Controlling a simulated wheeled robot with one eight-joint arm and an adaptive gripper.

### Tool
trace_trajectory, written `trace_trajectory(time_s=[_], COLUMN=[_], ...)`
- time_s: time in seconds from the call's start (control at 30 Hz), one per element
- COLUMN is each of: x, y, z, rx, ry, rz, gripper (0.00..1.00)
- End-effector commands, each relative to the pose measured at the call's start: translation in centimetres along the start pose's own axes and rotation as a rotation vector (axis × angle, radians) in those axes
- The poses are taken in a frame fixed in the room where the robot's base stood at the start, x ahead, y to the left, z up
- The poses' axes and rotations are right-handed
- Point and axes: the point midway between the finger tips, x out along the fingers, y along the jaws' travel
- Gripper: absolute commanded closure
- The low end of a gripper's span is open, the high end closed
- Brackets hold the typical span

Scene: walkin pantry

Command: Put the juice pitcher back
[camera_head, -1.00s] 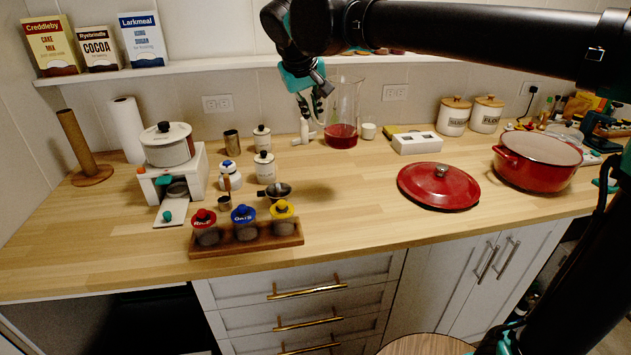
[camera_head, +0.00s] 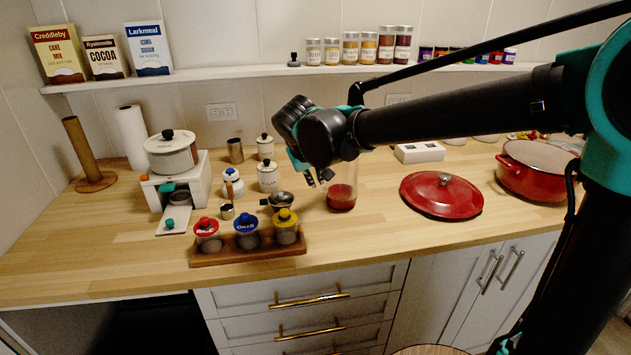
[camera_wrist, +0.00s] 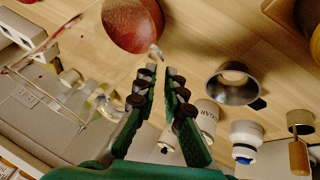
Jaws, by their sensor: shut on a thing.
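The juice pitcher (camera_head: 342,197) is clear glass with red juice at its bottom. In the head view it is over the middle of the counter, right of the small metal pan, with its upper part largely hidden by my arm. My gripper (camera_head: 319,179) is at its left side, shut on it, apparently at the handle. In the wrist view the fingers (camera_wrist: 163,72) point toward the red juice (camera_wrist: 132,22), and the clear glass extends down left. The exact grip is hard to see. I cannot tell whether the pitcher touches the counter.
The spice-jar rack (camera_head: 248,253) stands at the front left, with the small metal pan (camera_head: 281,200) and white canisters (camera_head: 268,177) behind it. A red lid (camera_head: 441,195) and red pot (camera_head: 535,172) are to the right. The front middle counter is clear. A wall shelf (camera_head: 230,74) runs behind.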

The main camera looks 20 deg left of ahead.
Motion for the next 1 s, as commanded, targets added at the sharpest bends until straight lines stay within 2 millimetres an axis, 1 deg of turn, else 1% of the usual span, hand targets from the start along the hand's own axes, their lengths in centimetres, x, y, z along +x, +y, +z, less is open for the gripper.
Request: trace_trajectory(time_s=[0.1,0.47,0.5,0.63,0.9,1.0], x=[0.61,0.84,0.83,0.81,0.77,0.39], y=[-0.21,-0.3,-0.31,-0.3,-0.28,-0.21], z=[0.29,0.39,0.38,0.39,0.38,0.31], rx=[-0.001,-0.001,0.0,0.0,0.0,0.0], ry=[0.001,0.0,0.0,0.0,0.0,0.0], rz=[0.001,0.001,0.0,0.0,0.0,0.0], gripper=[1.0,1.0,0.86,0.7,0.7,0.7])
